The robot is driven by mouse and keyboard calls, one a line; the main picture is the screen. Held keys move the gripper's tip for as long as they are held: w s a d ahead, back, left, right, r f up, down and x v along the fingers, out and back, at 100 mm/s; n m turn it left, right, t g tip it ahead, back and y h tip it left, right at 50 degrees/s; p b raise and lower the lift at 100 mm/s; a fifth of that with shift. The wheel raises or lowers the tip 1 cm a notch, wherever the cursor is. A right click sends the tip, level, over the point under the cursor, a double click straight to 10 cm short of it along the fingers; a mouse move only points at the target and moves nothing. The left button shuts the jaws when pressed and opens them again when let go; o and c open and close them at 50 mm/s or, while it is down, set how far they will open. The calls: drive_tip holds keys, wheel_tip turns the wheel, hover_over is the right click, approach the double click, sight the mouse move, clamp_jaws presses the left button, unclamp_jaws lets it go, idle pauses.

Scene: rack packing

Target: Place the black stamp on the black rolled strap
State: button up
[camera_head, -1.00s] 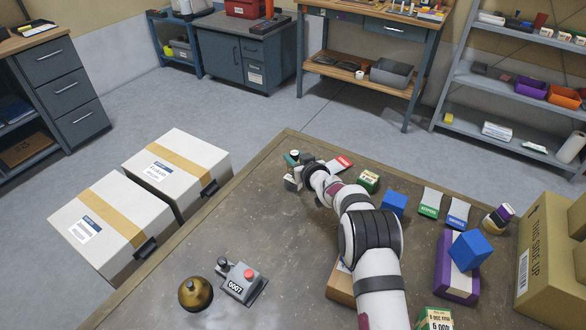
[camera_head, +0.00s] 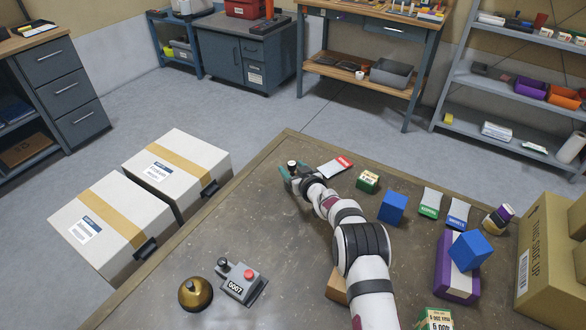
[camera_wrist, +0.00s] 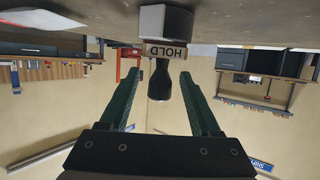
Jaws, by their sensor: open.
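The black stamp (camera_wrist: 160,80) stands between the fingers of my gripper (camera_wrist: 160,88) in the wrist view, which shows the place upside down. Its base carries a "HOLD" label, and gaps show on both sides of its handle. Its base meets a block with a light grey face (camera_wrist: 152,19); I cannot tell whether this is the strap. In the head view the stamp (camera_head: 292,163) shows as a small dark top at the table's far corner. My gripper (camera_head: 288,180) is around it, open. I cannot make out the black rolled strap for sure.
A bell (camera_head: 195,294) and a red-button device (camera_head: 240,281) are at front left. The table's middle left is clear. A carton (camera_head: 551,246) stands at right.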

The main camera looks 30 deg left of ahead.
drive_tip(key=shift+r, duration=0.15)
drive_tip(key=shift+s+d+r, duration=0.1)
drive_tip(key=shift+d+r, duration=0.05)
drive_tip(key=shift+d, duration=0.05)
drive_tip(key=v, duration=1.1)
drive_tip(key=shift+s+d, duration=0.2)
drive_tip(key=shift+r, duration=0.1)
